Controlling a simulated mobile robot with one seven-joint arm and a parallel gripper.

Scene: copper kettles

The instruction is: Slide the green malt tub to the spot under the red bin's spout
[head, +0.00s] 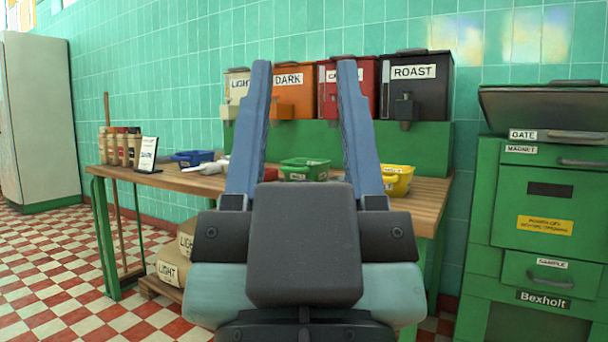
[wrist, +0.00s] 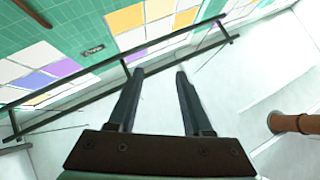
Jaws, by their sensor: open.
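The green malt tub (head: 304,169) stands on the wooden bench, seen between my gripper's fingers in the head view. The red bin (head: 369,85) is on the green ledge behind the bench, labelled with a partly covered name. Its spout (head: 332,108) points down at its left side, close to my right finger in the picture. My gripper (head: 304,66) is raised in front of the bench with its two blue fingers wide apart and empty. The wrist view shows the open fingers (wrist: 160,72) against the ceiling and upper windows, with no tub in sight.
A yellow tub (head: 397,181) and a blue tub (head: 192,157) stand on the bench (head: 150,178), with a white scoop-like item (head: 206,167) between. Cream, orange (head: 296,80) and black (head: 416,85) bins flank the red one. A green machine (head: 545,220) stands at right.

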